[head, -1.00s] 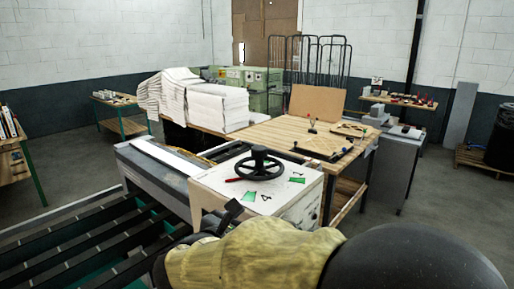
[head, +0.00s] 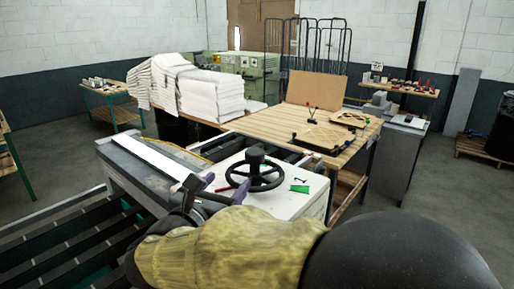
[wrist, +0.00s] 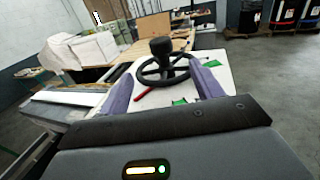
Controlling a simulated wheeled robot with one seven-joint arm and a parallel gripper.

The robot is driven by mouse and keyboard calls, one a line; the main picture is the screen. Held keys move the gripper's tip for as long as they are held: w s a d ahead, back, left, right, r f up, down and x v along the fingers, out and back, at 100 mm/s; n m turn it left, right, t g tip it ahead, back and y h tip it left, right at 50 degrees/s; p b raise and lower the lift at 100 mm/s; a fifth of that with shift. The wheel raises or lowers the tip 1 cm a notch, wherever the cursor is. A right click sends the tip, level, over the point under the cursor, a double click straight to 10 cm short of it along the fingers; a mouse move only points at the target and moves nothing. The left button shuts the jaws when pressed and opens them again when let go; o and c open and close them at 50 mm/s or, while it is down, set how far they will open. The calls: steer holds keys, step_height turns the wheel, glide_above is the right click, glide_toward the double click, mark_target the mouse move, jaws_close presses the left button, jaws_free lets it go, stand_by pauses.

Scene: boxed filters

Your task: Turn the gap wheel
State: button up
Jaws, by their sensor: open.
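The gap wheel (head: 276,179) is a black handwheel with spokes and an upright knob, on top of a white machine housing (head: 290,206). In the wrist view the wheel (wrist: 164,81) stands ahead, between my two purple fingers as seen from the camera. My gripper (head: 207,189) is open and empty, just left of the wheel in the head view; its fingers also show in the wrist view (wrist: 163,88). I see no contact with the wheel. My yellow-sleeved arm hides the front of the housing.
A red marker (wrist: 121,98) and green patches (head: 299,188) are on the housing top. A wooden table (head: 285,128) with a brown board (head: 317,87) stands behind. White stacked material (head: 209,94) is at back left. Dark rails (head: 60,242) run along the lower left.

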mark_target(253, 153)
steer(key=p+x, duration=0.6)
steer(key=x, duration=0.9)
steer(key=shift+w+d, duration=0.1)
steer(key=shift+w, duration=0.15)
steer(key=shift+w+d, duration=0.15)
steer(key=shift+w, duration=0.3)
steer(key=shift+c, duration=0.3)
steer(key=c, duration=1.3)
steer(key=shift+f, duration=0.1)
